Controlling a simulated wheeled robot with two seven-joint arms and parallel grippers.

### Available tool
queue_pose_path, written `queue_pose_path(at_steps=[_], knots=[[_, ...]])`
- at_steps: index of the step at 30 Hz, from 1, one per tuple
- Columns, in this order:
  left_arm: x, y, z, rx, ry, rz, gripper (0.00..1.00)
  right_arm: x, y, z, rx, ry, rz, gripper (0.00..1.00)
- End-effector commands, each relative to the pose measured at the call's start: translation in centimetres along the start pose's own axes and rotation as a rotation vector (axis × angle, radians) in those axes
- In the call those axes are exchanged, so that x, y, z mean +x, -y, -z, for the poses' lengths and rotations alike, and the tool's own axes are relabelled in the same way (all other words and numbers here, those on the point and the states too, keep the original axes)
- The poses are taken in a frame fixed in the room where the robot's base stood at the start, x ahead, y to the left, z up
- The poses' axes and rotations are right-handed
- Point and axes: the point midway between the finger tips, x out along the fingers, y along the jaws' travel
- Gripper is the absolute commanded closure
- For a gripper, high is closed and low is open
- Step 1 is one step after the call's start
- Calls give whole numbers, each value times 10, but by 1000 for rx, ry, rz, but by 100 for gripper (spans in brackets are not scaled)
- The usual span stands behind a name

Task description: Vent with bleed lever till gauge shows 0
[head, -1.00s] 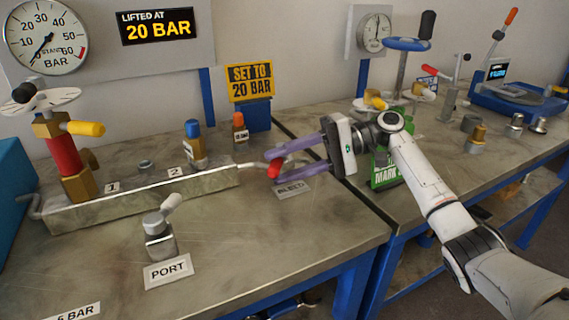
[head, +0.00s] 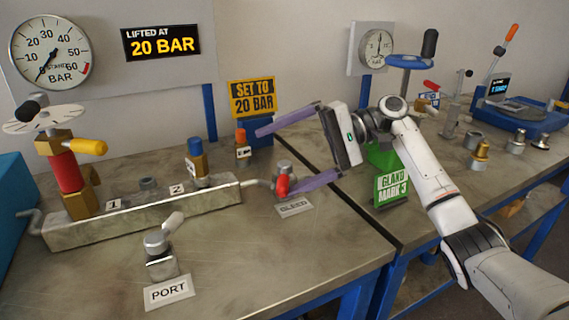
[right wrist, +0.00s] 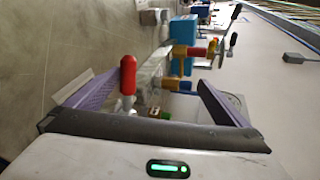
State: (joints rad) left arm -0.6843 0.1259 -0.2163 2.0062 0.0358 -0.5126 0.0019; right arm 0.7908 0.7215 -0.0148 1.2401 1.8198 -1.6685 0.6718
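The bleed lever (head: 282,184) has a red grip on a grey valve body, behind the BLEED label (head: 294,207). In the head view its grip points toward the front. My right gripper (head: 268,162) is open and empty, with purple fingers spread wide. Its lower finger is close beside the red grip; I cannot tell if they touch. The right wrist view shows the red grip (right wrist: 128,75) by the left finger. The gauge (head: 50,52) at the upper left has its needle pointing down-left, near the low end of the scale. My left gripper is not in view.
A metal manifold (head: 145,215) carries a red and brass valve (head: 66,172) and a blue-capped fitting (head: 196,160). The PORT valve (head: 160,255) stands in front. An orange-capped fitting (head: 242,147) stands behind. A green GLAND MARK 3 block (head: 392,187) is right of the gripper.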

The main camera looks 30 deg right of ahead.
Motion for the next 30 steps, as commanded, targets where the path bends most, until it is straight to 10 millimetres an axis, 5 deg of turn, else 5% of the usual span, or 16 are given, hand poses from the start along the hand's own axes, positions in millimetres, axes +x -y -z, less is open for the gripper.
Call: queue_pose_path(at_steps=[1,4,5,8,30], knots=[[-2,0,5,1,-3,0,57,-22,48,-6,-57,-18,103,18],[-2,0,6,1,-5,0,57,-22,49,-6,-57,-18,103,18],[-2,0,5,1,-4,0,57,-6,11,-1,-7,-9,9,18],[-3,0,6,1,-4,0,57,-7,11,-1,-6,-8,9,26],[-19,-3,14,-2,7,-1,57,-57,7,6,-8,-11,9,19]])
